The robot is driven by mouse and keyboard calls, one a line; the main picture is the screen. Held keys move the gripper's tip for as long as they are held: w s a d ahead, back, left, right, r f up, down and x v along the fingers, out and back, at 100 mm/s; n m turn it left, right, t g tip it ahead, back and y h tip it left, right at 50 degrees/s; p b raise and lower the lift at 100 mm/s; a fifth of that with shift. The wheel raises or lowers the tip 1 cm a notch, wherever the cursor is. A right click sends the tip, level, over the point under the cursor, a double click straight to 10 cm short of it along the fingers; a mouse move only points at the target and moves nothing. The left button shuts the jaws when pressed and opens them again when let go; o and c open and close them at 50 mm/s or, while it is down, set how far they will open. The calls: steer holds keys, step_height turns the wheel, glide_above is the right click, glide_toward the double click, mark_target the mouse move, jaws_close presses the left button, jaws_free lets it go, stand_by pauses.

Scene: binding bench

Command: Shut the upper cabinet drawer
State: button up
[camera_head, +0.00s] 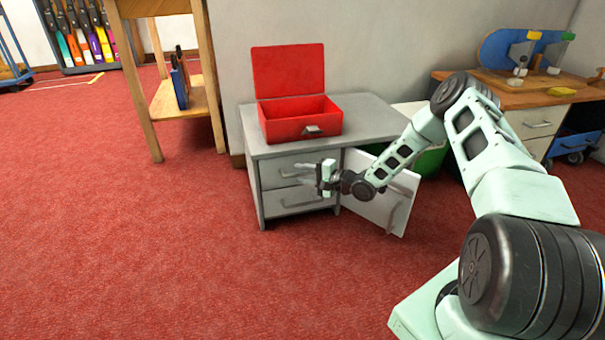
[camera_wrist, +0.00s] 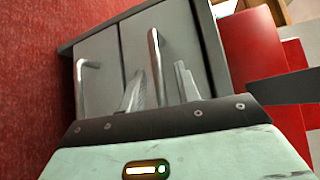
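The grey cabinet (camera_head: 375,118) stands against the wall with two drawers on its left side. The upper drawer (camera_head: 275,173) looks flush or nearly flush with the front; I cannot tell if a small gap is left. The lower drawer (camera_head: 285,203) looks closed. My gripper (camera_head: 322,177) is in front of the upper drawer, at its right part. In the wrist view, which is turned sideways, my gripper (camera_wrist: 158,92) has its fingers apart, with the upper drawer's bar handle (camera_wrist: 155,62) between them in the picture. Whether they touch it is unclear.
A cabinet door (camera_head: 385,200) hangs open right of the drawers, close behind my arm. An open red box (camera_head: 290,127) sits on the cabinet top. A wooden table (camera_head: 140,90) stands at left, a wooden desk (camera_head: 520,98) at right. The red floor in front is clear.

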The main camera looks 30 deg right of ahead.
steer(key=p+v, duration=0.7)
steer(key=v, duration=1)
steer(key=shift+w, duration=0.1)
